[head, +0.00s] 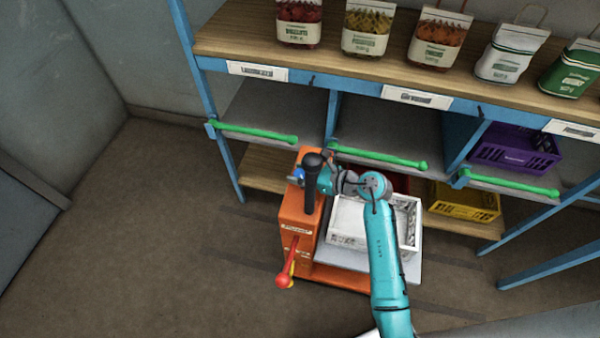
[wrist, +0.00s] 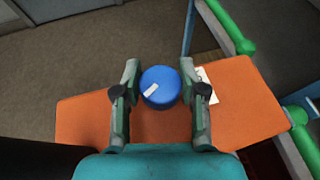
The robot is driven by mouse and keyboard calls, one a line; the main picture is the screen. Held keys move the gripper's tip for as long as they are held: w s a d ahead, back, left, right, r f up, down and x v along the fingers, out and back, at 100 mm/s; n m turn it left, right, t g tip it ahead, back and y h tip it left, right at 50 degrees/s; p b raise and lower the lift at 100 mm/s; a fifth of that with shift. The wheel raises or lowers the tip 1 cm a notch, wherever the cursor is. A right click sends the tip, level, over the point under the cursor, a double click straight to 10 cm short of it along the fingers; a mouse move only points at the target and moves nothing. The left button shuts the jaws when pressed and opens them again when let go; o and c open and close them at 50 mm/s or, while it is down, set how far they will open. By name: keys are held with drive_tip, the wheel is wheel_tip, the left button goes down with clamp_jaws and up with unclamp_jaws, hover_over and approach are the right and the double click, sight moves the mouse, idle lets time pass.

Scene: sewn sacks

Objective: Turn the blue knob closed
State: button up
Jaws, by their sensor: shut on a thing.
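The blue knob (wrist: 160,88) sits on top of the orange machine (wrist: 88,118). It is round, with a short white mark on its top pointing toward the lower left in the wrist view. My gripper (wrist: 160,84) has one finger on each side of the knob and is shut on it. In the head view a small part of the blue knob (head: 298,174) shows at the left of my gripper (head: 308,177), beside a black post. The orange machine (head: 296,218) stands on the floor.
A red lever (head: 284,280) sticks out of the machine's front. A white crate (head: 345,220) stands on the platform at right. Green rails (head: 380,157) front the blue-framed shelf behind, with pouches (head: 366,30) on top. The floor at left is clear.

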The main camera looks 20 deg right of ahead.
drive_tip(key=shift+m+t+h, duration=0.4)
drive_tip(key=shift+m+h, duration=0.2)
drive_tip(key=shift+h, duration=0.1)
drive_tip(key=shift+f, duration=0.1)
drive_tip(key=o, duration=1.2)
drive_tip(key=shift+c, duration=0.2)
drive_tip(key=v, duration=1.2)
drive_tip(key=shift+s+a, duration=0.1)
